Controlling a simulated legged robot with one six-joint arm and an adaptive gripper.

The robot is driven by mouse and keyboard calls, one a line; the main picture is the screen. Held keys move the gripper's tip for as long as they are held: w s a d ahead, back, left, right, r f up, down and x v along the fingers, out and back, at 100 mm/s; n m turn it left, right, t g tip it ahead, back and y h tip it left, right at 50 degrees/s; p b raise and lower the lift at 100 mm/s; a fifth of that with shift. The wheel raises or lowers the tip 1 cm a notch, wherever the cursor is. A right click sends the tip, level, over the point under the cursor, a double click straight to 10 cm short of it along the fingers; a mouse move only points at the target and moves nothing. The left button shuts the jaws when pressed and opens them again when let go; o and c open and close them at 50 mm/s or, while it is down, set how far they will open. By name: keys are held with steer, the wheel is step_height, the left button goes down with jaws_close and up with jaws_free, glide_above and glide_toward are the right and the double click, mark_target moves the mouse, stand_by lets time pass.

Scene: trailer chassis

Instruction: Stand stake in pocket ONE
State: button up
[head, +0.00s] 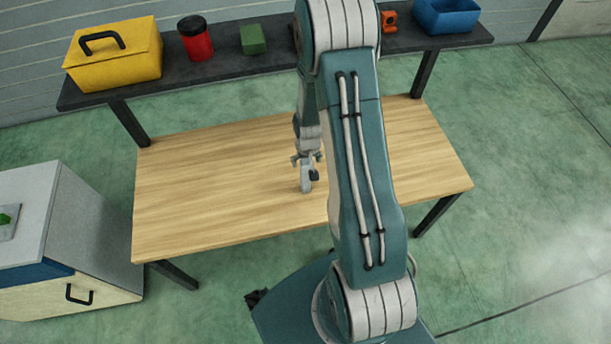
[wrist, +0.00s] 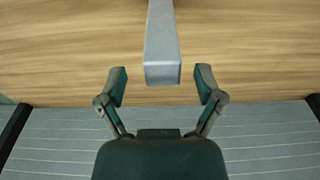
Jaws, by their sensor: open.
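A plain grey square-section bar, apparently the stake (wrist: 162,45), shows in the wrist view against the wooden table. Its near end sits between and slightly beyond my open fingertips, with clear gaps on both sides. My gripper (wrist: 161,84) is open and not touching it. In the head view my gripper (head: 307,160) hangs over the middle of the table, with a short grey piece, likely the same stake (head: 306,180), just below it. I cannot tell how the stake's far end rests. I cannot make out pocket ONE in either view.
The wooden table (head: 200,190) is otherwise clear where visible; my arm hides part of it. A dark shelf (head: 225,72) behind it carries a yellow toolbox (head: 115,60), red can (head: 197,42), green block (head: 253,39), orange item (head: 389,21) and blue bin (head: 447,18). A grey cabinet (head: 90,225) stands left.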

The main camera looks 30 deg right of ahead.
mark_target(306, 176)
steer(key=f, duration=0.3)
steer(key=shift+w+a+f, duration=0.1)
steer(key=shift+w+f, duration=0.05)
steer(key=shift+w, duration=0.05)
jaws_close()
